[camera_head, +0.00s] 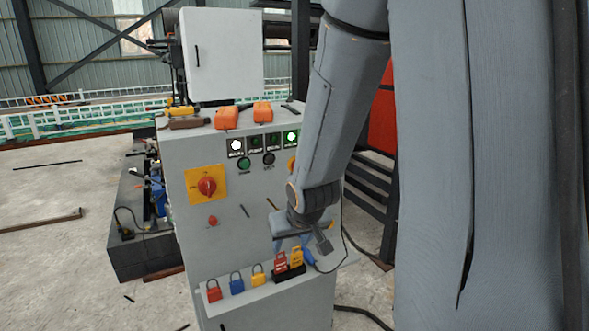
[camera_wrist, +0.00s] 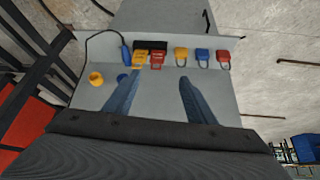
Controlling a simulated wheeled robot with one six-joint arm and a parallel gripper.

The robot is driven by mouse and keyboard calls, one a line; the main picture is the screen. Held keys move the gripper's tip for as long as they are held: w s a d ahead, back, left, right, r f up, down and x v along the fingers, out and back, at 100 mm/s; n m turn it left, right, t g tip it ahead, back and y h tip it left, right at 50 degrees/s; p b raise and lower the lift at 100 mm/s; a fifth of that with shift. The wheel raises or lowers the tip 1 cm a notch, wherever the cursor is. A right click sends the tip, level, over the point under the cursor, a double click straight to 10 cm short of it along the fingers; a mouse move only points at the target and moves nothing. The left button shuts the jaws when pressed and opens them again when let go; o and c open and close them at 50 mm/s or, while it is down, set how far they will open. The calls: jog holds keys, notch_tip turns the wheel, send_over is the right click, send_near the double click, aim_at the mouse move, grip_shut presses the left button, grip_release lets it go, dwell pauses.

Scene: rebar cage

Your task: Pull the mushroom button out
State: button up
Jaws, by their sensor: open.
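A grey control cabinet (camera_head: 180,160) stands in the middle of the head view. A small red round button (camera_head: 212,220) sits on its front, below a red rotary switch (camera_head: 207,186) on a yellow plate. A bit of yellow-orange (camera_head: 291,163) shows at the edge of my arm, which hides the rest; I cannot tell which of these is the mushroom button. My gripper (camera_head: 303,238) is in front of the lower right panel, right of the red button. In the wrist view its two fingers (camera_wrist: 159,80) are spread with nothing between them. No red button shows there.
A ledge holds several padlocks, including a blue one (camera_head: 236,283); they also show in the wrist view as a blue padlock (camera_wrist: 202,57). A blue cabled tool (camera_wrist: 125,50) hangs beside them. A yellow round part (camera_wrist: 96,78) is left of my fingers. Orange items (camera_head: 227,117) lie on top.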

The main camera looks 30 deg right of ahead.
jog(key=w+d+r+m+t+y, duration=0.1)
jog(key=w+d+r+t, duration=1)
jog(key=w+d+t, duration=0.15)
jog(key=w+p, duration=0.2)
jog(key=w, duration=0.5)
jog(key=shift+w+d+f+g, duration=0.15)
jog(key=shift+f+g, duration=0.1)
jog(key=shift+g, duration=0.2)
